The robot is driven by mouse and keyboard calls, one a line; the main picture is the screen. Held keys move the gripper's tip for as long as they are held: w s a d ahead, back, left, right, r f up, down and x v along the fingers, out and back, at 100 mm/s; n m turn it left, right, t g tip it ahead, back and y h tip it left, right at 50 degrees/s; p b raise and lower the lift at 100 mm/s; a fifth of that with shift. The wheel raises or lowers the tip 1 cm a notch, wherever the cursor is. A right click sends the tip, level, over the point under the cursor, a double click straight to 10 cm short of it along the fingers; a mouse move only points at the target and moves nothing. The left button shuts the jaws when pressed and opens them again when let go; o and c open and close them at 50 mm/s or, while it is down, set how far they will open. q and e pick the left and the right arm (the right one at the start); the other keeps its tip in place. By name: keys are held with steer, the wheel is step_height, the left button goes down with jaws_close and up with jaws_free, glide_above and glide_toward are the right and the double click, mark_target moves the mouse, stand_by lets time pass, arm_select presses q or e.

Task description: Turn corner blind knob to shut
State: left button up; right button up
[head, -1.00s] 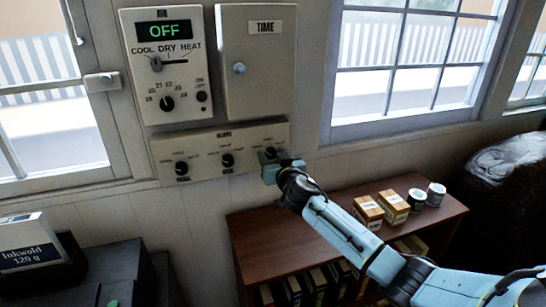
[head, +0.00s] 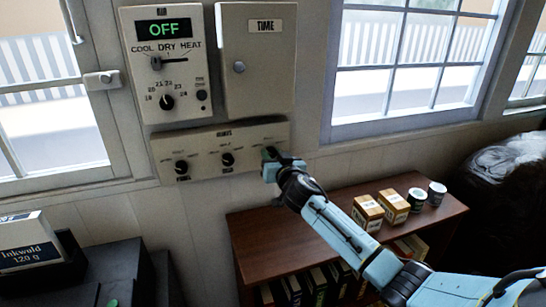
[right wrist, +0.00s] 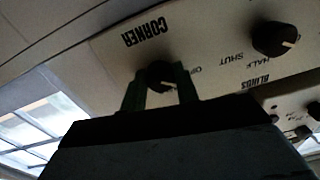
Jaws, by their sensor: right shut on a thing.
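The blinds panel (head: 204,165) is a pale wall plate with a row of three dark knobs. The corner blind knob (right wrist: 160,75) is the right-hand one in the head view, with the upside-down word CORNER beside it in the right wrist view. My right gripper (head: 270,156) is at this knob, its fingers (right wrist: 160,88) on either side, shut on it. The fingers cover part of the knob and its markings, so its exact setting is hard to tell. The middle knob (head: 227,159) and left knob (head: 181,168) stand free. My left gripper is not in view.
Above the panel are a climate control unit (head: 165,65) reading OFF and a closed TIME box (head: 256,62). A brown shelf (head: 310,226) with boxes and tins stands below my right arm. A dark machine (head: 105,265) is at lower left.

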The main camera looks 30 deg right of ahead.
steer(key=shift+f+m, duration=0.1)
steer(key=shift+m, duration=2)
steer(key=m+p, duration=0.1)
steer(key=m, duration=0.4)
steer(key=shift+m, duration=0.3)
steer(key=m+p, duration=0.1)
steer(key=m, duration=0.5)
steer(key=shift+a+m+p, duration=0.1)
steer(key=shift+m+p, duration=0.2)
steer(key=shift+p, duration=0.1)
steer(key=m, duration=0.3)
steer(key=shift+r+m+h+p, duration=0.2)
steer(key=shift+m+h+p, duration=0.1)
steer(key=shift+p, duration=0.05)
steer(key=shift+m+p, duration=0.35)
steer(key=shift+m, duration=1.35)
